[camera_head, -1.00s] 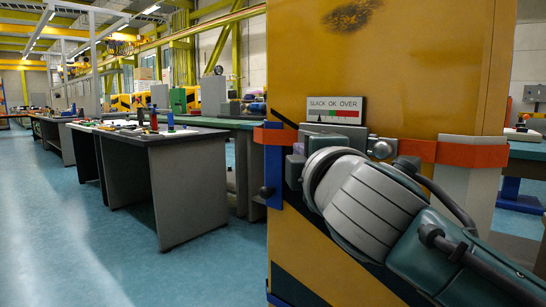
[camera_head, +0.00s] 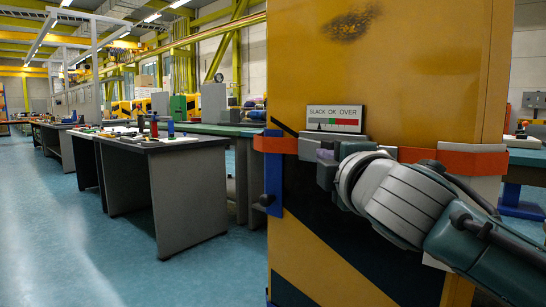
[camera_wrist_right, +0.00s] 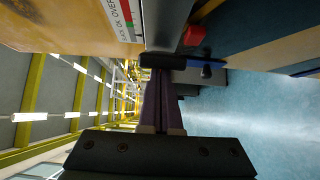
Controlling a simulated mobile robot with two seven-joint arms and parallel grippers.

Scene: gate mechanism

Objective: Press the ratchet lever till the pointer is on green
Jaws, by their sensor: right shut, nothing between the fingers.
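The gauge (camera_head: 334,118), marked SLACK, OK and OVER, sits on the yellow housing, with a green and a red band. Its small dark pointer (camera_head: 319,127) appears left of the green band, toward SLACK. The gauge also shows sideways in the right wrist view (camera_wrist_right: 122,17). Below it is the grey ratchet (camera_head: 308,146) on the orange strap; its lever is hard to tell apart and partly hidden by my gripper. My right gripper (camera_head: 325,155) is shut and empty, in front of the ratchet; contact is unclear. Its purple fingers show in the wrist view (camera_wrist_right: 161,78). My left gripper is out of view.
The orange strap (camera_head: 273,144) runs around the yellow housing (camera_head: 400,60). A blue upright (camera_head: 273,170) with a dark knob stands at its left edge. Grey workbenches (camera_head: 165,195) stand to the left, with open blue floor (camera_head: 60,240) beside them.

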